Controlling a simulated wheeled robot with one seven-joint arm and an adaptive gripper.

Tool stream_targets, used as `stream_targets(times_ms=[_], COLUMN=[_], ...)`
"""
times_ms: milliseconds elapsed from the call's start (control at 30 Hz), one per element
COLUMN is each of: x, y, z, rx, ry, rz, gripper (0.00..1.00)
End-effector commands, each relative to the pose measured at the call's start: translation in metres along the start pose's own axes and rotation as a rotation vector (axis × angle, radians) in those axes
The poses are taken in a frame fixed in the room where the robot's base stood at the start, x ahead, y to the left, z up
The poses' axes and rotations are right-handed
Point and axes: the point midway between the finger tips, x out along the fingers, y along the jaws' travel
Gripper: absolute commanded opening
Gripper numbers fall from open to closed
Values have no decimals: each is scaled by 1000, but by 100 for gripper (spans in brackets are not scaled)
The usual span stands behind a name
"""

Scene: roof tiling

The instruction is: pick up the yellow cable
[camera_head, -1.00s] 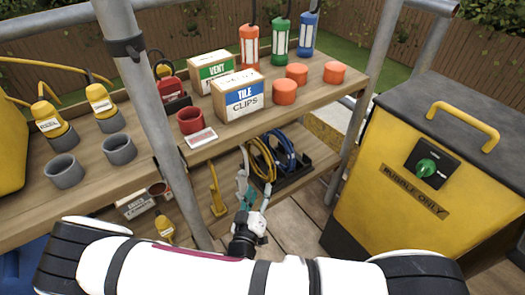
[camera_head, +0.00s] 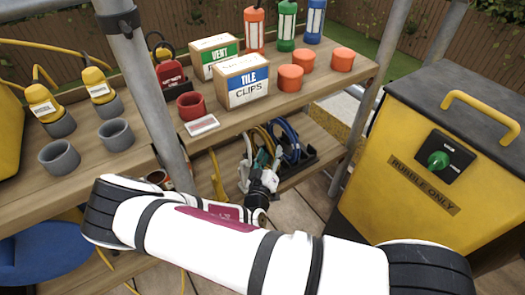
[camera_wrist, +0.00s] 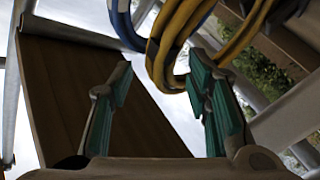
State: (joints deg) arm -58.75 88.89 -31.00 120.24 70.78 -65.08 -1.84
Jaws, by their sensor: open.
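The yellow cable (camera_head: 258,134) is a coil at the rack on the lower shelf, partly hidden behind my gripper. In the wrist view its yellow loops (camera_wrist: 178,38) hang at the top, just past the fingertips and closer to the right finger. My gripper (camera_head: 257,161) is open with its teal-padded fingers apart. In the wrist view the gap between the fingertips (camera_wrist: 160,75) holds nothing. I cannot tell whether the right finger touches the loops.
A blue cable (camera_head: 290,141) hangs beside the yellow one, over a black tray (camera_head: 306,158). The upper shelf (camera_head: 230,127) lies above, with boxes and orange cups. A metal post (camera_head: 148,95) stands left of my gripper. A yellow rubble bin (camera_head: 415,180) stands at the right.

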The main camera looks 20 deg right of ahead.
Motion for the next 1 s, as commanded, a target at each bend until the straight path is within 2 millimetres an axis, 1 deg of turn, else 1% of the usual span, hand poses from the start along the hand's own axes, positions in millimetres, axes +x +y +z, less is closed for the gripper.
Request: stream_targets(times_ms=[100, 200, 300, 433, 467, 500, 567, 600, 633, 667, 1000], x=[19, 30, 34, 34, 34, 33, 33, 33, 33, 33, 34], y=[-3, -2, -2, -2, -2, -2, -2, -2, -2, -2, -1], z=[4, 3, 2, 2, 2, 2, 2, 2, 2, 2, 0], rx=[1, 1, 0, 0, 0, 0, 0, 0, 0, 0, 2], ry=[-1, 0, -1, -1, -1, -1, -1, -1, -1, 0, 3], rz=[2, 1, 0, 0, 0, 0, 0, 0, 0, 0, 3], gripper=[45, 45, 45, 45, 42, 33, 20, 11, 4, 0, 0])
